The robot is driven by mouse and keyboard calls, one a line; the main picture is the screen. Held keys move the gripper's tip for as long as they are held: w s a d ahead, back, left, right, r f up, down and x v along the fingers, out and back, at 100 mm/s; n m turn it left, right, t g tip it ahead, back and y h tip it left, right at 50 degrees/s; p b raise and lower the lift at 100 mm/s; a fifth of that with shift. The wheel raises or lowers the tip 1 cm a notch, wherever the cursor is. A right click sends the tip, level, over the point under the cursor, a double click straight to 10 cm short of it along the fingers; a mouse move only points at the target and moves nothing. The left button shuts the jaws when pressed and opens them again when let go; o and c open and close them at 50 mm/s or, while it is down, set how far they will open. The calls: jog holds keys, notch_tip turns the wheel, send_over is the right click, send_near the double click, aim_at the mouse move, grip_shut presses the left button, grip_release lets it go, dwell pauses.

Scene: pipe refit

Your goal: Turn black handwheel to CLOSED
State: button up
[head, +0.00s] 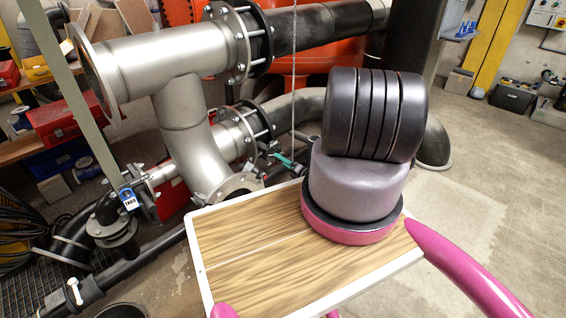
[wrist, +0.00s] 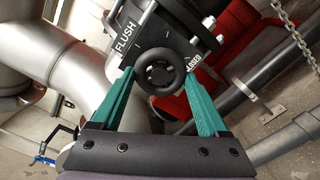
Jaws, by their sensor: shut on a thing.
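The black handwheel (wrist: 160,73) shows in the wrist view as a small round wheel with a raised centre. It sits in front of a dark plate (wrist: 150,32) with the white word FLUSH at upper left and a partly hidden word, seemingly CLOSED, at right. My gripper (wrist: 160,76) has one teal finger on each side of the wheel and is shut on it. I cannot make out a pointer on the wheel. In the head view the wheel cannot be made out; a small teal part beyond my arm may be a finger.
A large grey tee pipe (head: 185,110) with flanges stands at left in the head view. A hanging chain (wrist: 297,38) and a dark pipe (wrist: 290,140) lie right of my gripper in the wrist view. Concrete floor (head: 490,190) is open at right.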

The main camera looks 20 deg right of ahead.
jog(key=shift+d+n, duration=0.2)
jog(key=shift+n, duration=7.85)
jog(key=shift+d+n, duration=0.2)
jog(key=shift+n, duration=7.85)
jog(key=o, duration=1.2)
jog(key=shift+w+r, duration=0.1)
